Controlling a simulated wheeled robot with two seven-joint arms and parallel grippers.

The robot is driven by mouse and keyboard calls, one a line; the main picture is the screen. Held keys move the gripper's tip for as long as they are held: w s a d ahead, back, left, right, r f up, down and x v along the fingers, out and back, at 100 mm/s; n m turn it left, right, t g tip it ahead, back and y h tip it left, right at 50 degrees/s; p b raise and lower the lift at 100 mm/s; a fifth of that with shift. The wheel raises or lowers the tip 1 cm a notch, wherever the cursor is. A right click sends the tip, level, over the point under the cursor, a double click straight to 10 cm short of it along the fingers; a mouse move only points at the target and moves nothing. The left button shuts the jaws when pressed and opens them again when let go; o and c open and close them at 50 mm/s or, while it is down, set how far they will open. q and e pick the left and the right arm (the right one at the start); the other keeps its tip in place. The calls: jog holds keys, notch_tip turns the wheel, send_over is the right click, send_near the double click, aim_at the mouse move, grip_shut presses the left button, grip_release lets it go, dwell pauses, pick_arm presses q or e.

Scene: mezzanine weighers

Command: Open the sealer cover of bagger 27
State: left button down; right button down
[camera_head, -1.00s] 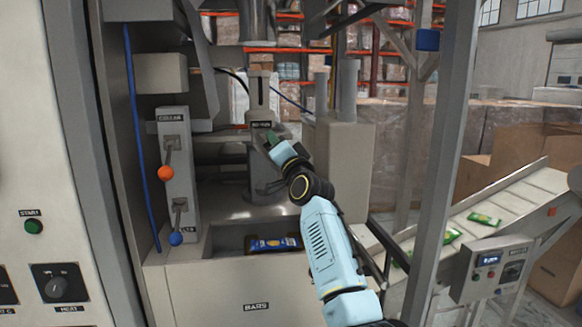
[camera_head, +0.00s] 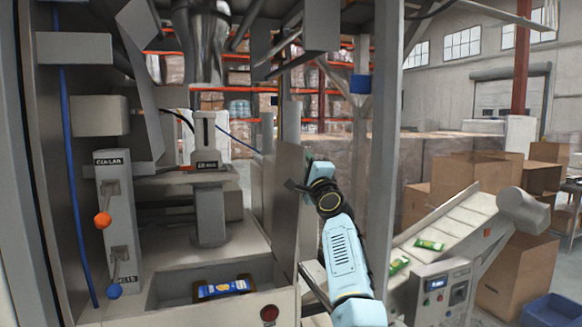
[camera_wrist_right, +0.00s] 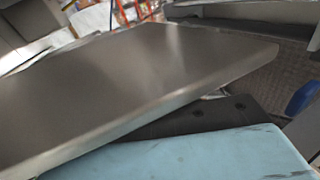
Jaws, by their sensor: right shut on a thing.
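The sealer cover (camera_head: 286,205) of the bagger is a grey flat panel, standing upright and seen nearly edge-on, swung out at the right side of the machine's bay. My right gripper (camera_head: 301,187) is at its outer side and shut on it; the fingertips are mostly hidden. In the right wrist view, the grey panel (camera_wrist_right: 140,85) fills much of the picture, just beyond the light blue and black gripper parts. The sealer column (camera_head: 208,195) stands uncovered inside the bay. My left gripper is not in view.
An orange-knobbed lever (camera_head: 103,219) and a blue-knobbed lever (camera_head: 114,290) are on the left post. A blue and yellow bag (camera_head: 222,288) lies in the front recess. A grey frame post (camera_head: 378,150) and a conveyor (camera_head: 450,228) with green bags stand right of my arm.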

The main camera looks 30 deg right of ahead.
jog(key=shift+s+d+r+m+h, duration=0.15)
jog(key=shift+d+m+h, duration=0.25)
jog(key=shift+d, duration=0.3)
jog(key=c, duration=1)
grip_release()
jog(key=shift+f+y, duration=0.2)
jog(key=shift+y, duration=0.1)
jog(key=shift+a, duration=0.1)
jog(key=b+v, duration=0.1)
jog(key=v, duration=1.2)
jog(key=shift+s, duration=0.15)
